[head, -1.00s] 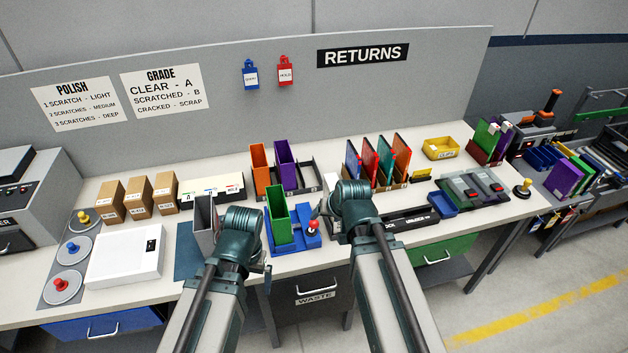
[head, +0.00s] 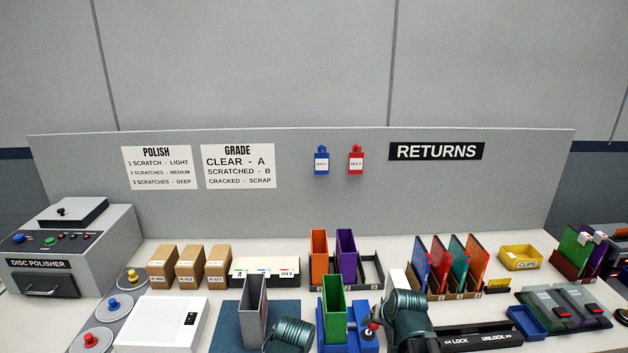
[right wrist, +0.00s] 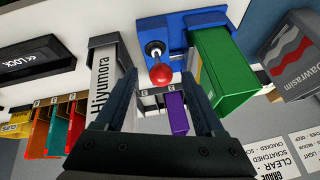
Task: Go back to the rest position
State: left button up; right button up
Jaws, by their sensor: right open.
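My right gripper (right wrist: 160,65) is open and empty in the right wrist view, its dark fingers apart. The red ball knob (right wrist: 160,75) of a blue fixture (right wrist: 192,28) appears between the fingers there; no contact can be made out. In the head view my right arm's wrist (head: 408,312) is at the bottom, beside the blue fixture (head: 362,338) and its red knob (head: 370,331). The right fingers are mostly hidden there. My left arm's wrist (head: 290,336) shows at the bottom edge, in front of the grey case (head: 254,305). The left gripper itself is out of sight.
A green case (head: 333,310) stands at the blue fixture. Orange (head: 319,258) and purple (head: 345,256) cases stand behind it. A rack of coloured cases (head: 450,265) is to the right, a white box (head: 160,322) to the left. A grey panel (head: 330,205) closes the back.

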jog(key=shift+b+x, duration=0.6)
jog(key=shift+x, duration=0.55)
pick_arm(q)
notch_tip(320, 180, down, 2)
jog(key=shift+w+a, duration=0.15)
jog(key=shift+r, duration=0.1)
pick_arm(e)
jog(key=shift+r, duration=0.15)
